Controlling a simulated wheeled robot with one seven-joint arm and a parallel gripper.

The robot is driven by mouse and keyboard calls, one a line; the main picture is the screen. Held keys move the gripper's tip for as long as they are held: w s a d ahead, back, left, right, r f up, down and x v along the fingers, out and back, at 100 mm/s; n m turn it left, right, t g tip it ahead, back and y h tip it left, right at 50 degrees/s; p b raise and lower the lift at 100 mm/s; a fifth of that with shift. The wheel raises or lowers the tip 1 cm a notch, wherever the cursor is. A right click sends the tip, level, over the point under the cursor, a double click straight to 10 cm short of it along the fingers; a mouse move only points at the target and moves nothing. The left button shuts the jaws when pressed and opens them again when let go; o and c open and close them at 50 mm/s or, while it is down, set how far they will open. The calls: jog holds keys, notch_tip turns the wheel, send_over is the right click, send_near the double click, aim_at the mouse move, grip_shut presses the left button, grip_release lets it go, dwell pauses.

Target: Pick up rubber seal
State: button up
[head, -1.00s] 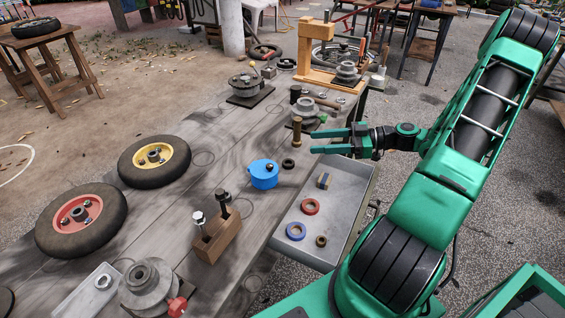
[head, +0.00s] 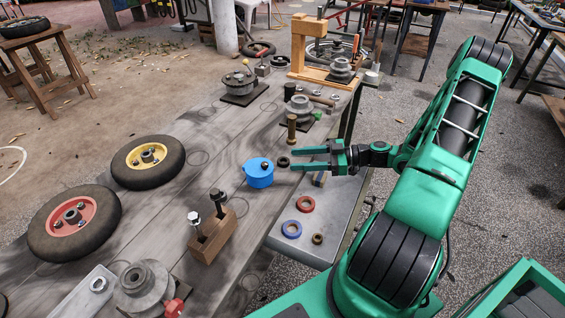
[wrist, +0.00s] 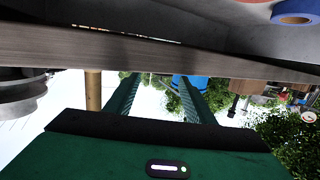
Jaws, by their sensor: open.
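A small black ring (head: 283,162), which looks like the rubber seal, lies flat on the grey wooden table just right of the blue lidded pot (head: 259,174). My gripper (head: 293,159) is open and empty, its two green fingers pointing left, with the tips just right of the black ring. I cannot tell the exact height of the fingers or whether they touch it. In the wrist view, both fingers (wrist: 157,98) show apart, with the blue pot (wrist: 197,81) beyond them. The black ring cannot be made out there.
A brass-coloured post (head: 292,129) stands just behind the ring. A wooden block with bolts (head: 212,236) stands nearer.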

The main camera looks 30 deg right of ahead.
aim_at(280, 160)
jog(key=shift+x, duration=1.95)
jog(key=shift+c, duration=0.7)
jog(key=c, duration=0.9)
jog(key=shift+r, duration=0.1)
